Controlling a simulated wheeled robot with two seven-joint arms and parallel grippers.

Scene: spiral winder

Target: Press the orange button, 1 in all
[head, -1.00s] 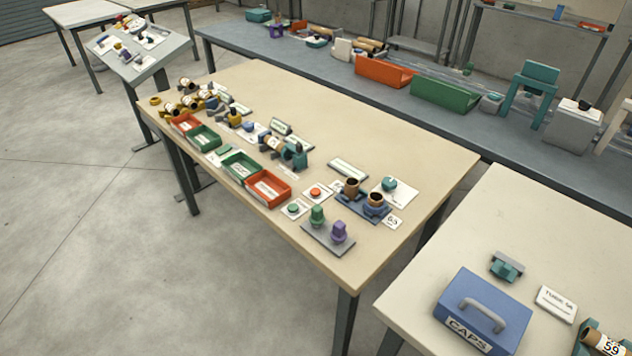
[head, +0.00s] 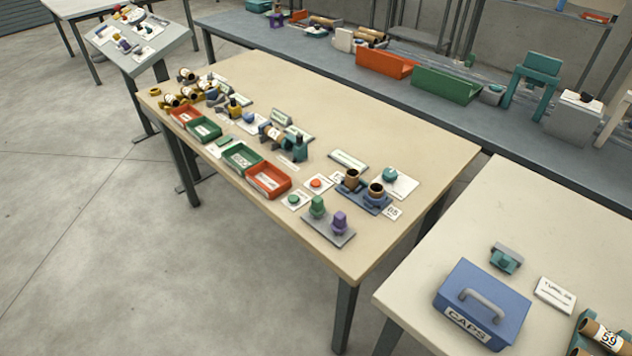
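The orange button (head: 316,183) is a small round red-orange cap on a white plate. It sits on the tan table (head: 330,118), near its front right part. A green button (head: 293,199) on a similar white plate lies just to its left and nearer the front edge. Nothing covers the orange button. Neither of my grippers shows in the head view.
An orange tray (head: 269,180) and a green tray (head: 242,158) stand left of the buttons. A grey plate with green and purple pegs (head: 317,206) is in front. A blue holder with brown tubes (head: 364,199) is at right. A blue CAPS box (head: 482,304) stands on the nearer table.

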